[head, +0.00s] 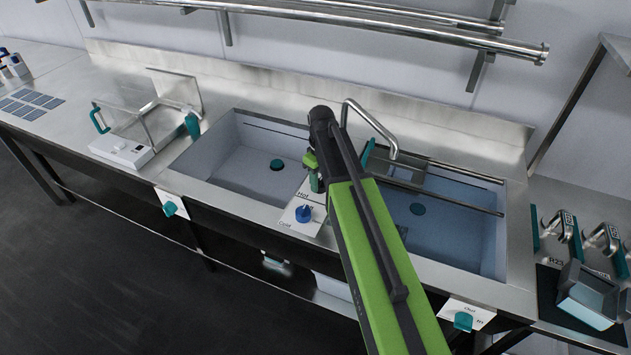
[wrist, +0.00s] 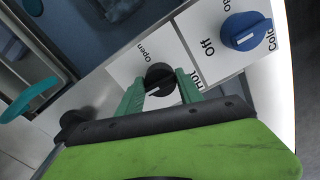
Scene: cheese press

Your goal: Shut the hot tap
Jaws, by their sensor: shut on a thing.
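My gripper (wrist: 160,88) has its two green fingers on either side of a black knob (wrist: 160,75) with a white mark, and is shut on it. The knob sits on a white panel (wrist: 135,58) printed "Open", "Off" and "Hot". The white mark on the knob faces the lower side of the wrist view, towards my gripper. In the head view my gripper (head: 315,182) is over the panel between the two sinks, and my arm hides the black knob.
A blue knob (wrist: 248,30) marked "Cold" is close beside the black one; it also shows in the head view (head: 304,213). A bent metal spout (head: 372,122) stands behind my arm. The left sink (head: 245,165) and right sink (head: 455,235) flank the panel.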

